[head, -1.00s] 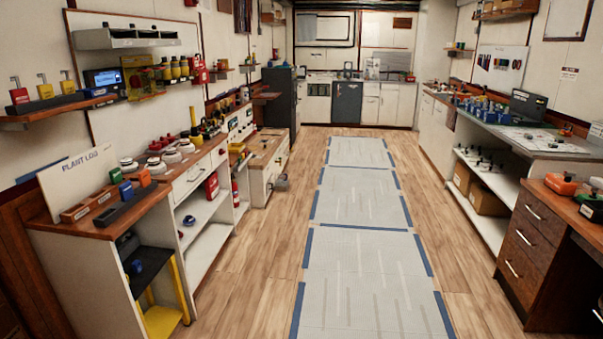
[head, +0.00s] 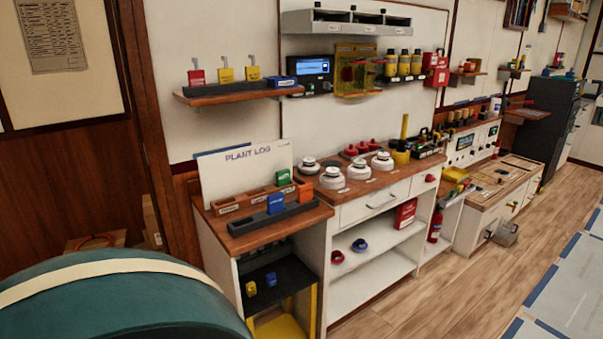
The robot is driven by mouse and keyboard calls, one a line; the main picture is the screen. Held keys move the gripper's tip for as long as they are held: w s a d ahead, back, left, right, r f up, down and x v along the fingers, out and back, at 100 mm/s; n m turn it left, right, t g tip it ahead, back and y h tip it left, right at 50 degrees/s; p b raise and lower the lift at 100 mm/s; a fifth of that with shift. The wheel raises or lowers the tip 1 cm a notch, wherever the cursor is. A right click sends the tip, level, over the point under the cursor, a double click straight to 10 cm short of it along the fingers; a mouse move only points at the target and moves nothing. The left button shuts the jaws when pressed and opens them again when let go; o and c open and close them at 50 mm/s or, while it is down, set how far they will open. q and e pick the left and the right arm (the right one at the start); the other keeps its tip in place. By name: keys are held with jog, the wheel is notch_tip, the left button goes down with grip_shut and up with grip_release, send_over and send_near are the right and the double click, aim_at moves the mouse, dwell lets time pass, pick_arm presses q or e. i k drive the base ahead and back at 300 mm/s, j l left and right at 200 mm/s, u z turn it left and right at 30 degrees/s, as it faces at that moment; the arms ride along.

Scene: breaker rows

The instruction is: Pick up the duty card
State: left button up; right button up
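I cannot make out a thing that is clearly the duty card. A white board marked PLANT LOG (head: 245,172) stands upright on the wooden counter at the left. In front of it is a wooden tray with labelled slots (head: 255,200) and a dark rack (head: 270,220). A green tag (head: 283,177), a blue tag (head: 276,202) and a red tag (head: 306,193) stand in or at these holders. A printed sheet (head: 51,34) hangs on the wall at the upper left; its text is too small to read. Neither of my grippers is in view.
A large teal rounded shape with a cream band (head: 120,300) fills the lower left. White round devices (head: 332,177) sit on the counter. Wooden floor (head: 430,300) is clear at the lower right.

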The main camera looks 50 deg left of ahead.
aim_at(284, 176)
jog(key=i+u, duration=0.3)
jog(key=i, duration=0.15)
jog(key=i+u, duration=0.35)
jog(key=i+l+u, duration=0.3)
jog(key=i, duration=0.25)
